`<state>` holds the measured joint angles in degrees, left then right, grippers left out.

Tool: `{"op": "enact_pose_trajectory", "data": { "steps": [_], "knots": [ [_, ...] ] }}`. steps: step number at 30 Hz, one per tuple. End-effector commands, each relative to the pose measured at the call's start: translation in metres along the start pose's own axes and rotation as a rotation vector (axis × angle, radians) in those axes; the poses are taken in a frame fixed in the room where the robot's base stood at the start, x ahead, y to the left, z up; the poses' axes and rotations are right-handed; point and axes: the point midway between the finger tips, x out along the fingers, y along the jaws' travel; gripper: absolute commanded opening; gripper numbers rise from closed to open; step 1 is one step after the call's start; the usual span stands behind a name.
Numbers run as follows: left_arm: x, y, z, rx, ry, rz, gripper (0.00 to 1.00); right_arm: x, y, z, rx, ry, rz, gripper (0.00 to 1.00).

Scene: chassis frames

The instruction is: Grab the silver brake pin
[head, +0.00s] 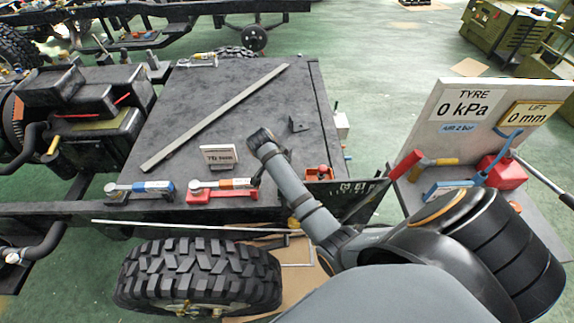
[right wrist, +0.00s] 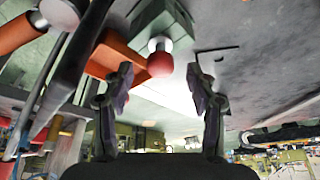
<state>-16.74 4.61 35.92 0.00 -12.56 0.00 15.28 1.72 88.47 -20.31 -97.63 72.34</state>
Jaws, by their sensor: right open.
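A red ball knob (right wrist: 160,64) with a pale silvery collar (right wrist: 160,44) shows in the right wrist view, beside an orange block (right wrist: 112,56). I cannot tell whether this silvery part is the brake pin; no other pin is clearly made out. In the head view the red knob (head: 322,169) stands at the right edge of the dark bench plate. My right gripper (right wrist: 161,70) is open, its fingers on either side of the knob in the picture; contact is not visible. My right arm covers part of the plate in the head view. My left gripper is not in view.
A tyre (head: 200,275) lies below. A gauge board (head: 470,110) with red and blue fittings stands at right.

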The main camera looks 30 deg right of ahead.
Motion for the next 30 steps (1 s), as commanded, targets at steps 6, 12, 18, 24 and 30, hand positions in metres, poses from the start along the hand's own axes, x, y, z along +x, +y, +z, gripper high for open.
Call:
{"op": "enact_pose_trajectory", "data": {
  "steps": [6,12,18,24,30],
  "knots": [
    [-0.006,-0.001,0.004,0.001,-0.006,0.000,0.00,0.029,0.001,-0.003,0.000,0.001,0.002,0.57],
    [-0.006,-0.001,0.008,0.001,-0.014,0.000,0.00,0.032,0.000,-0.002,0.000,0.001,0.000,0.57],
    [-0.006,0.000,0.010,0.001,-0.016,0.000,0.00,0.031,0.000,-0.002,0.000,0.000,0.000,0.36],
    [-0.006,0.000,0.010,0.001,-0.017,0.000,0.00,0.031,0.000,-0.002,0.000,0.000,0.000,0.08],
    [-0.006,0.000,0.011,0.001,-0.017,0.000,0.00,0.031,0.000,-0.002,0.000,0.000,0.000,0.00]
  ]
}}
